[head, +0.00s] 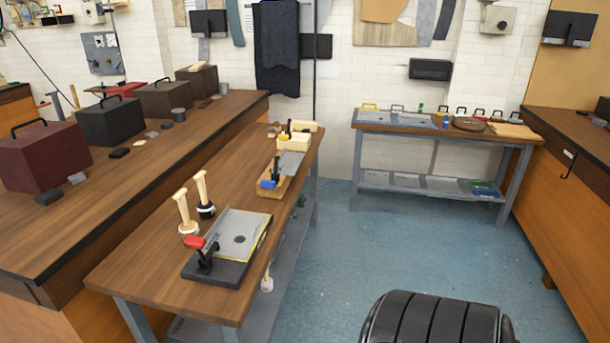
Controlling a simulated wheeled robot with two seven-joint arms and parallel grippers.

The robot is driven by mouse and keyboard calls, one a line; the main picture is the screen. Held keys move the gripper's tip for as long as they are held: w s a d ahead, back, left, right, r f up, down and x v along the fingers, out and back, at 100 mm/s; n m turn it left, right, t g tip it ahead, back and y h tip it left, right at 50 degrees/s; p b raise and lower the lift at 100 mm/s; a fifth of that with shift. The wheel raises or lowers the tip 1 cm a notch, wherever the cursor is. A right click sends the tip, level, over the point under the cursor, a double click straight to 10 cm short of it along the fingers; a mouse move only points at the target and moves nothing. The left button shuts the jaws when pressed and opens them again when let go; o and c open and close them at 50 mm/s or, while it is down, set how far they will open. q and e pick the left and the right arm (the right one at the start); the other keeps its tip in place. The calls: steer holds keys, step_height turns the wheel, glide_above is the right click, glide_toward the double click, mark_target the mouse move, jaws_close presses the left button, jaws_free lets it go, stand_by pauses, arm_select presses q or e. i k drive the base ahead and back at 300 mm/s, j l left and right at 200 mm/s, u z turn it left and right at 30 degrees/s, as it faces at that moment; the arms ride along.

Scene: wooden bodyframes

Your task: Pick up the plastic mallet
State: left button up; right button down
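Two mallets stand head-down with pale handles up on the narrow wooden workbench. The nearer mallet (185,213) has a whitish head. The other mallet (203,196), just behind and to its right, has a dark head with a white part. I cannot tell for sure which is the plastic mallet. Both stand beside a clamp jig, left of its grey plate, apparently clear of it. Neither of my grippers is in view.
The jig (235,240) has a black base and red-handled clamp. More jigs (278,172) sit farther along the workbench (150,270). A longer bench (225,105) with cases runs along the left. A black ribbed padded object (435,322) is at the bottom. Blue floor (400,240) is open on the right.

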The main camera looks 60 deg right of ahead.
mark_target(266, 284)
steer(key=z, duration=1.55)
